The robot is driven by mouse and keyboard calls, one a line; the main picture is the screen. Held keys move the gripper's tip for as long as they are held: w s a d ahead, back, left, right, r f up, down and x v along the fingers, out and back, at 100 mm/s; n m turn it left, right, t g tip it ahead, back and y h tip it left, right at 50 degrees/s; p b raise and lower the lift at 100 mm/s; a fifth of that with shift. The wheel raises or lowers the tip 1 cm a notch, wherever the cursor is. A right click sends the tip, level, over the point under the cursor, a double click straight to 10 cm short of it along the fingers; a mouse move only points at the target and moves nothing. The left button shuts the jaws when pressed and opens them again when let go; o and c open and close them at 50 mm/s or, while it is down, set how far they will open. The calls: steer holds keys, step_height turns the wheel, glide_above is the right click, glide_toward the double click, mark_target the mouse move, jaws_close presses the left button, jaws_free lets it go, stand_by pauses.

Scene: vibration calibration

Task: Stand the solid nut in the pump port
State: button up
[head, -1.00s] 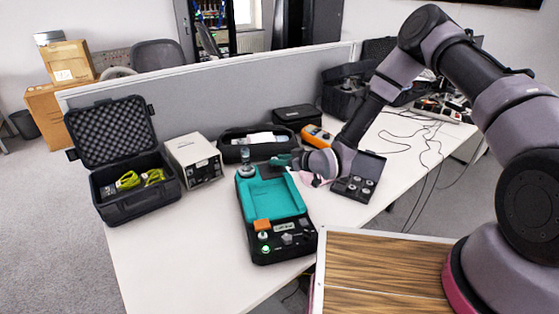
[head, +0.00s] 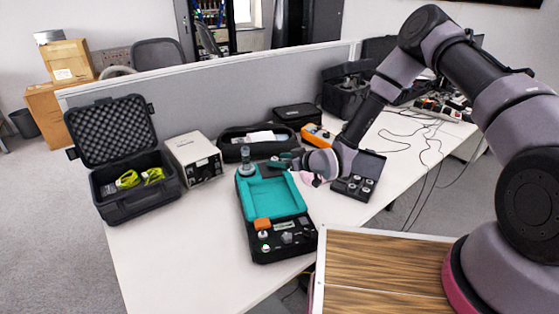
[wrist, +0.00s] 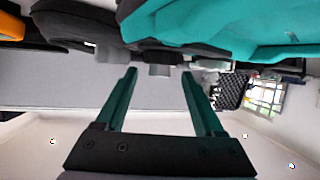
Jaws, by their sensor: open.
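A small grey upright piece, which I take to be the solid nut (head: 246,154), stands at the back-left corner of the teal and black device (head: 272,195), over the round pump port (head: 246,170). It looks upright; whether it is fully seated is too small to tell. My gripper (head: 279,161) is to the right of it, above the device's back edge, apart from it. In the wrist view my gripper (wrist: 159,73) has its two dark teal fingers spread. A grey cylinder, likely the nut (wrist: 159,68), shows beyond and between the fingertips.
An open case (head: 135,190) and a beige box (head: 193,158) stand left of the device. A black pouch (head: 240,152) lies behind it. A tray with several small round parts (head: 358,186) and an orange meter (head: 317,136) lie to the right. The table front left is clear.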

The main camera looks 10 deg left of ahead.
steer(key=v, duration=1)
steer(key=w+d+r+m+h, duration=0.2)
steer(key=w+d+r+h, duration=0.35)
steer(key=d+r, duration=0.55)
steer(key=d+r+m+h, duration=0.3)
steer(key=d+r+m, duration=0.1)
steer(key=d+r, duration=0.75)
steer(key=s+d+r+m+h, duration=0.1)
steer(key=s+d+r+m, duration=0.1)
steer(key=s+d+r, duration=0.3)
steer(key=s+d+r+m+h, duration=0.1)
steer(key=s+d+r+m, duration=0.1)
steer(key=s+r, duration=0.35)
steer(key=s+d+r+m+y, duration=0.1)
steer(key=s+d+r+m, duration=0.1)
steer(key=s+r+m, duration=0.3)
steer(key=s+r, duration=0.4)
steer(key=s, duration=0.5)
steer(key=shift+s+m, duration=0.3)
steer(key=shift+c, duration=0.3)
